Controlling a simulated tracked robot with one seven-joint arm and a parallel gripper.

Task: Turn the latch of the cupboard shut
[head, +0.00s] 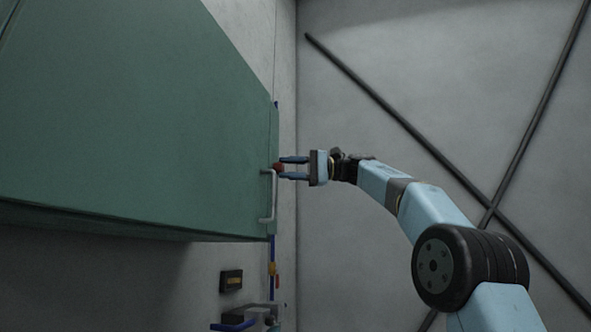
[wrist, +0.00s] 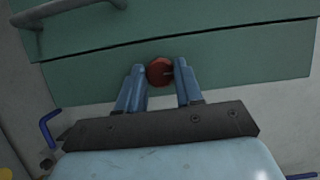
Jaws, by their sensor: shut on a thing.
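The green cupboard (head: 140,120) hangs on the wall at the left of the head view. Its front also shows in the wrist view (wrist: 230,42). The latch is a small red knob (head: 278,168) at the cupboard's right edge, just above a grey bar handle (head: 271,196). In the wrist view the red latch (wrist: 159,72) sits between my blue fingers, close to the seam in the green panels. My gripper (head: 282,168) reaches in from the right and is shut on the latch. The fingers hide part of the latch's sides.
Below the cupboard are a dark wall box (head: 231,281), a blue pipe with an orange fitting (head: 273,269) and a grey fixture with a blue lever (head: 234,326). Dark crossed bars (head: 430,150) run along the right wall. The space around my arm is free.

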